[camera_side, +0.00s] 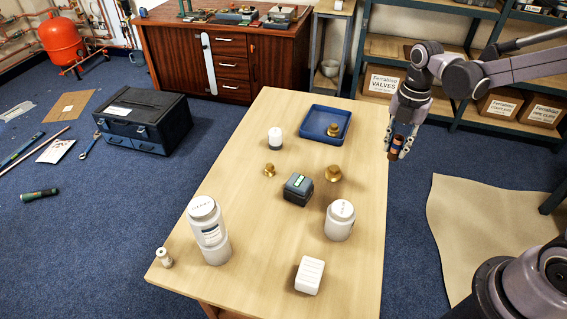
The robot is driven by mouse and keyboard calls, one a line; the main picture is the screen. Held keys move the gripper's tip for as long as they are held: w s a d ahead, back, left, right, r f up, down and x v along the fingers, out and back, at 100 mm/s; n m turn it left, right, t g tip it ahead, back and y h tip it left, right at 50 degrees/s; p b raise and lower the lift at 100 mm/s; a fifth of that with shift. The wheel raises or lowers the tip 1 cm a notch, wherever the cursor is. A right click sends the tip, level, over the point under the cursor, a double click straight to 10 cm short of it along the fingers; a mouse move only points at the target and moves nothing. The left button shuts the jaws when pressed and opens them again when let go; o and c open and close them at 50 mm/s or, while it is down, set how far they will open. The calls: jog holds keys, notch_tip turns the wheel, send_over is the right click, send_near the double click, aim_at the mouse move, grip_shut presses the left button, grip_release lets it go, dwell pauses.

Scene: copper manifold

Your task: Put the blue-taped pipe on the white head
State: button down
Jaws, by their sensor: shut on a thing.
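My gripper (397,150) hangs pointing down at the upper right, just off the table's right edge. It is shut on a short copper-coloured pipe (395,154) with a dark lower end; the pipe is roughly upright. I cannot make out blue tape on it at this size. A small white cylinder with a dark base (275,135), which looks like the white head, stands upright on the wooden table (240,160), left of the blue tray. My gripper is well to its right and apart from it.
The blue tray (308,133) holds a brass fitting (333,130). Two brass fittings (270,169) (333,173), a dark box (298,190), two white containers (208,230) (340,221), a white block (309,274) and a small spool (164,257) stand on the table. Its right strip is clear.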

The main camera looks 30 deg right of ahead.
jog(key=s+a+r+n, duration=0.25)
jog(key=a+n, duration=0.25)
jog(key=a, duration=0.5)
jog(key=n, duration=0.6)
send_over(311, 270)
notch_tip(311, 270, down, 6)
jog(key=shift+f, duration=2.15)
jog(key=shift+f, duration=0.1)
jog(key=c, duration=1.1)
grip_release()
